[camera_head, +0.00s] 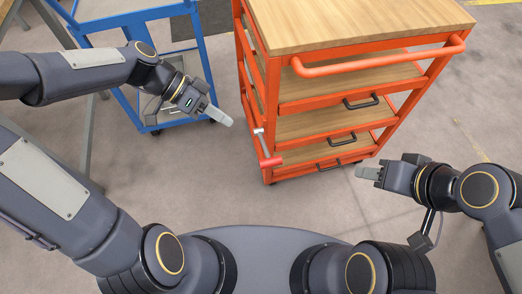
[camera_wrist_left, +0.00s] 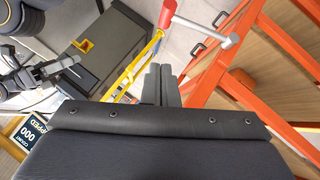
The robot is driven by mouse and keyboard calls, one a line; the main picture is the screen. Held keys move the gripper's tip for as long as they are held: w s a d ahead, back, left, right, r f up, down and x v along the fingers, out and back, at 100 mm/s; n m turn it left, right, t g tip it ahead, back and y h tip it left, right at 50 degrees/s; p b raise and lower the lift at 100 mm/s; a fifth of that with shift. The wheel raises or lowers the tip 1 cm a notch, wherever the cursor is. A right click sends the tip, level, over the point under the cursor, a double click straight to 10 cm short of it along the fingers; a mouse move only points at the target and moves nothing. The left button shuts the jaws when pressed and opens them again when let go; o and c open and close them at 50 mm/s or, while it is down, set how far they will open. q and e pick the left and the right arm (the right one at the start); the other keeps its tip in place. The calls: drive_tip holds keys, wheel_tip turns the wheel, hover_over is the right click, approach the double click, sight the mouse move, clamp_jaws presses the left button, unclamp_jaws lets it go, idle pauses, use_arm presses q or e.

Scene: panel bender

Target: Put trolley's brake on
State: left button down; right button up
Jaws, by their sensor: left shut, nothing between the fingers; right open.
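The orange trolley (camera_head: 330,78) with wooden shelves and drawers stands at the top centre of the head view. A lever with a grey rod and red grip (camera_head: 269,160), which looks like the brake lever, sits at its lower left corner. In the left wrist view the red grip (camera_wrist_left: 167,12) and grey rod (camera_wrist_left: 205,32) show beyond the fingers. My left gripper (camera_head: 228,121) is shut and empty, to the left of the lever and apart from it; its fingers (camera_wrist_left: 161,84) show in the wrist view. My right gripper (camera_head: 362,172) is open and empty, right of the trolley's lower front corner.
A blue cart (camera_head: 143,18) stands left of the trolley, behind my left arm. An orange push handle (camera_head: 380,63) juts from the trolley's front. The grey floor (camera_head: 330,207) before the trolley is clear. A dark box (camera_wrist_left: 125,45) shows in the left wrist view.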

use_arm(q)
drive_tip(key=shift+w+d+f+m+h, duration=0.2)
drive_tip(key=shift+w+f+m+h, duration=0.05)
drive_tip(key=shift+w+f, duration=0.2)
drive_tip(key=shift+w+d+f+m+h, duration=0.2)
drive_tip(key=shift+w+f+m+h, duration=0.05)
drive_tip(key=shift+w+f, duration=0.2)
drive_tip(key=shift+s+d, duration=0.1)
drive_tip(key=b, duration=0.3)
hover_over(265, 147)
drive_tip(key=s+a, duration=0.1)
drive_tip(key=s, duration=0.1)
wheel_tip(265, 147, down, 6)
drive_tip(key=shift+s+d+f, duration=0.1)
drive_tip(key=shift+s+f, duration=0.3)
drive_tip(key=shift+f, duration=0.45)
drive_tip(key=shift+s+f, duration=0.4)
drive_tip(key=shift+f, duration=0.4)
